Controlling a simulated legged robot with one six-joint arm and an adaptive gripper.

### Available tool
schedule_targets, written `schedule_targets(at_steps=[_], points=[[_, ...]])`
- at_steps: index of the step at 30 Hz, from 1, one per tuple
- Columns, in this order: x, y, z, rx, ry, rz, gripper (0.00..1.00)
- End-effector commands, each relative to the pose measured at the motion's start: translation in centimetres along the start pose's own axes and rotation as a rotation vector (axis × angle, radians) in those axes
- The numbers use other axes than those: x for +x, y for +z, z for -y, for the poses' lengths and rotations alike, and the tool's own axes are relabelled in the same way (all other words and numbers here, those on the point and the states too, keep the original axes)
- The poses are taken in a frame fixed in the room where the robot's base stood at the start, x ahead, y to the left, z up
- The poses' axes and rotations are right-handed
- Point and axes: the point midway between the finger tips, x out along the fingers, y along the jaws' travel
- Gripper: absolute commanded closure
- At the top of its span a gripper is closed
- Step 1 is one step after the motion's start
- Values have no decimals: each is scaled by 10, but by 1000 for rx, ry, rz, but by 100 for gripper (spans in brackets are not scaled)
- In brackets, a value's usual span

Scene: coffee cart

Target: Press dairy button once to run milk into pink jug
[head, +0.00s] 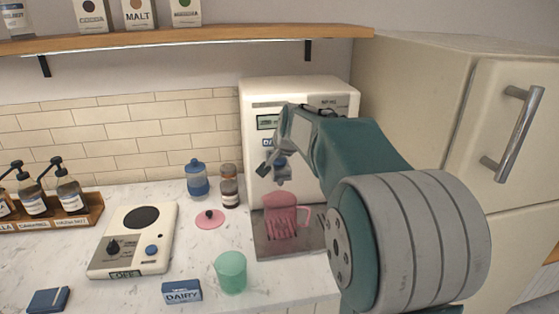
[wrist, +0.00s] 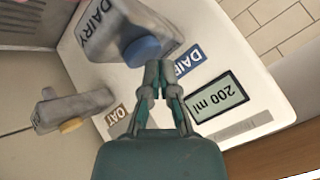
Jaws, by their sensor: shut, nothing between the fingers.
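The cream dispenser (head: 265,100) stands against the back wall. The pink jug (head: 280,222) is upright on its drip tray, below the grey spout area. In the wrist view a grey block marked DAIRY bears a round blue part (wrist: 142,48), apparently the dairy button. A blue DAIRY label (wrist: 188,60) and a display (wrist: 218,97) reading 200 ml are beside it. My gripper (wrist: 158,72) is shut and empty, its tips close to the blue part; I cannot tell whether they touch. In the head view my gripper (head: 267,163) is before the dispenser front, above the jug.
A grey OAT block with a yellow part (wrist: 70,125) sits beside the dairy one. A green cup (head: 231,272), a DAIRY box (head: 182,291), a scale (head: 130,262) and a pink lid (head: 209,222) are on the counter. A fridge (head: 410,90) stands right.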

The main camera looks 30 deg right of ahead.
Motion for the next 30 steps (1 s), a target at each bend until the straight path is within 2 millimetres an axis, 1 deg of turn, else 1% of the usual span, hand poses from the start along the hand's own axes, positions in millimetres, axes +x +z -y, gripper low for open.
schedule_targets(at_steps=[30], points=[[6, 4, -4, 1, 0, 0, 100]])
